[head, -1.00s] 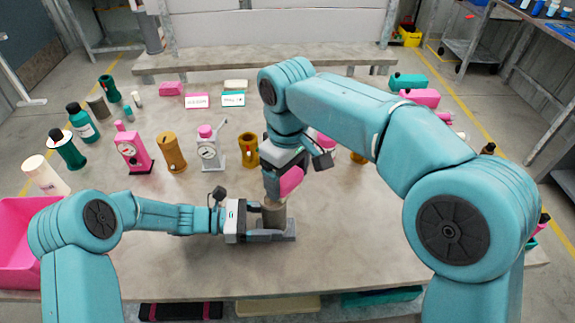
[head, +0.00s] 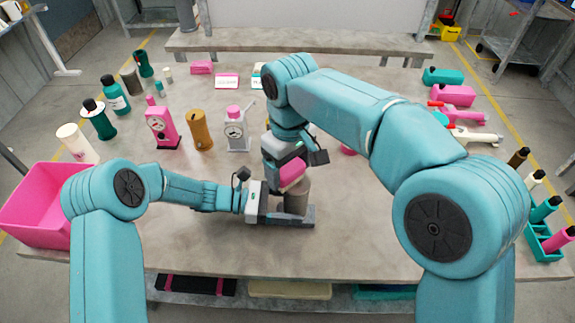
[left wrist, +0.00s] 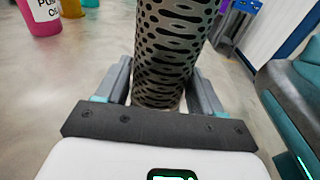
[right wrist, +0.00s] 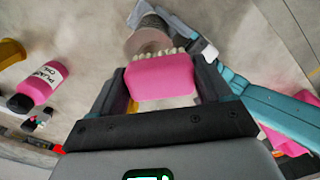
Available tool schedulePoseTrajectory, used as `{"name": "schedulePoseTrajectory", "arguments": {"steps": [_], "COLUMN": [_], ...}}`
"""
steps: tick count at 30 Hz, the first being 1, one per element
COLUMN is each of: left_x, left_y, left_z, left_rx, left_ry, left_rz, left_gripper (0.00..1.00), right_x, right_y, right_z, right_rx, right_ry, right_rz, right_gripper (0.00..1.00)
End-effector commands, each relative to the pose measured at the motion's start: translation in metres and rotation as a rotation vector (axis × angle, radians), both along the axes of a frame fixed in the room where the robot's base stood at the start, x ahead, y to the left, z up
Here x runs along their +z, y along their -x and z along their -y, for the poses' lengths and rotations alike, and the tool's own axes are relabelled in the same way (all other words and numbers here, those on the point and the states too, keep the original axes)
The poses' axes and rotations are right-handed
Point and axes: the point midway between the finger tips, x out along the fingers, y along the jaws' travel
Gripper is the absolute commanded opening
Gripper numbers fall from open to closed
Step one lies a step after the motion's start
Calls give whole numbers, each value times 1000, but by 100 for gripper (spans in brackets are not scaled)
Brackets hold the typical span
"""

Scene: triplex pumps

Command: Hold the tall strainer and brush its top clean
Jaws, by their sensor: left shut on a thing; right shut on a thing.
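The tall strainer (head: 296,197) is a grey-brown perforated cylinder standing upright near the table's front middle. In the left wrist view the strainer (left wrist: 172,50) fills the space between the fingers. My left gripper (head: 287,216) lies low and is shut around the strainer's lower part. My right gripper (head: 285,170) points down above it, shut on a pink brush (head: 292,174). In the right wrist view the brush (right wrist: 160,76) shows pale bristles at the strainer's top (right wrist: 148,42). I cannot tell whether the bristles touch it. My right arm hides part of the table behind.
A pink bin (head: 45,205) stands at the left edge. A pink pump (head: 161,128), a tan cylinder (head: 201,131) and a grey pump (head: 237,130) stand behind my left arm. A green rack (head: 545,242) with bottles is at right. The front table is clear.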

Motion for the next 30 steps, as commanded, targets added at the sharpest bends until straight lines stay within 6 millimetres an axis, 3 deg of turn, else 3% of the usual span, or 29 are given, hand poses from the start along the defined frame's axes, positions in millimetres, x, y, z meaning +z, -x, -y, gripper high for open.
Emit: {"name": "schedulePoseTrajectory", "arguments": {"steps": [15, 30], "left_x": [0, 0], "left_y": [0, 0], "left_z": [0, 0], "left_rx": [0, 0], "left_ry": [1, 1], "left_rz": [0, 0], "left_gripper": [50, 50], "right_x": [-1, -1], "right_y": [0, 2], "right_z": [49, 1], "right_rx": [-1, 2], "right_ry": [3, 1], "right_rz": [-3, -1], "right_gripper": [45, 45]}}
